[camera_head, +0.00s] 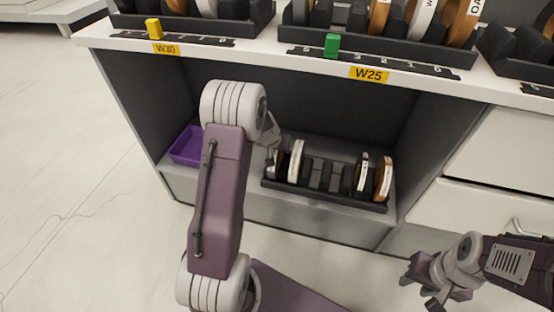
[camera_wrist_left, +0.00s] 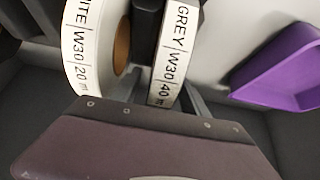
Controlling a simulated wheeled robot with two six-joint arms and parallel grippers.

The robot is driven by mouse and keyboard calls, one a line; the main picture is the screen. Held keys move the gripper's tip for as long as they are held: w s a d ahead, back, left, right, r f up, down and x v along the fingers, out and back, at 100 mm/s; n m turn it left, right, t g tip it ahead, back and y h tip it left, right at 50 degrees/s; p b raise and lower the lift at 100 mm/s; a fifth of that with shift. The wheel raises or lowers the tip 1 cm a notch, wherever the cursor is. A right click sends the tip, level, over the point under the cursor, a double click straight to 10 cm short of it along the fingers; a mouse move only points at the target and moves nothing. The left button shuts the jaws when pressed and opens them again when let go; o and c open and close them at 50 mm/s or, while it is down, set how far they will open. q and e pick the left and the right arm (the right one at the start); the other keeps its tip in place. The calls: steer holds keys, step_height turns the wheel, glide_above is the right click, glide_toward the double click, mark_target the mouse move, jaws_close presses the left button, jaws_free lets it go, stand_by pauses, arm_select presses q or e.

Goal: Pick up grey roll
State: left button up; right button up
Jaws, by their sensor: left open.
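The grey roll (camera_wrist_left: 172,50), labelled GREY W30 40, stands upright in the left wrist view, beside the white roll (camera_wrist_left: 82,45). In the head view, my left gripper (camera_head: 271,158) reaches into the cabinet at the left end of the dark rack (camera_head: 340,198). The grey roll is largely hidden there by the hand. The white roll (camera_head: 296,160) shows just to its right. My left gripper (camera_wrist_left: 168,92) is open, its fingers partly hidden by its body, close to the grey roll; contact cannot be told. My right gripper (camera_head: 420,290) is open and empty outside the cabinet.
A purple bin (camera_head: 187,146) lies left of the rack and also shows in the left wrist view (camera_wrist_left: 280,70). Two more rolls (camera_head: 383,178) stand at the rack's right end. The cabinet top edge (camera_head: 250,52) overhangs, with roll racks above. Drawers are at right.

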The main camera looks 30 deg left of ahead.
arm_select(q)
steer(key=shift+w+f, duration=0.3)
steer(key=shift+f, duration=0.2)
jaws_close()
stand_by(1.1)
